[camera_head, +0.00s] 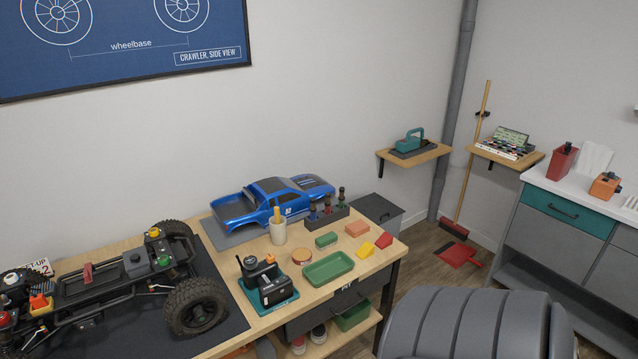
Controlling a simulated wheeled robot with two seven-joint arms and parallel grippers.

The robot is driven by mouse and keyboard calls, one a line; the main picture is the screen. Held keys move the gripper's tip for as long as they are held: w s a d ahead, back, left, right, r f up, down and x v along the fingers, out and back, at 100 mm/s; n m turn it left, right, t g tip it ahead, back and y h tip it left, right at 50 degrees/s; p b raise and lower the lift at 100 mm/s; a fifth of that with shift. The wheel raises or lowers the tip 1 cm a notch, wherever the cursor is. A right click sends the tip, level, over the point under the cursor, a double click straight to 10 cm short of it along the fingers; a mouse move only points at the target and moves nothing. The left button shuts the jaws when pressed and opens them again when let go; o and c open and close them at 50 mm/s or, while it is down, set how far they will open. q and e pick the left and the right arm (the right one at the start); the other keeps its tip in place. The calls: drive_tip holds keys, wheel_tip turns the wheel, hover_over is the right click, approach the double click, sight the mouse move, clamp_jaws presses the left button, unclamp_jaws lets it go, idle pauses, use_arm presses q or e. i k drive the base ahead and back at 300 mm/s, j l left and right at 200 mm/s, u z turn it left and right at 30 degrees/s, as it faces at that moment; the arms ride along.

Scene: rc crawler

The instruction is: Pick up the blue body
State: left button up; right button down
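The blue body (258,208), a truck shell with dark windows and a dark roof, sits on a grey mat (217,236) at the back of the wooden workbench (315,257). Its front points to the right. A cream cup (278,234) with a yellow-handled tool stands in front of it and hides a little of its side. A dark rack (325,216) with several screwdrivers stands close to its right front and covers part of that end. Neither of my grippers is in view.
The crawler chassis (110,280) with big black tires fills the bench's left on a dark mat. A teal tray with a black device (268,287), a green tray (327,268) and small coloured blocks lie in front. A grey chair (478,325) stands at lower right.

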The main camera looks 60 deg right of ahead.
sight(277, 196)
drive_tip(key=z, duration=1.5)
drive_tip(key=i+l, duration=0.1)
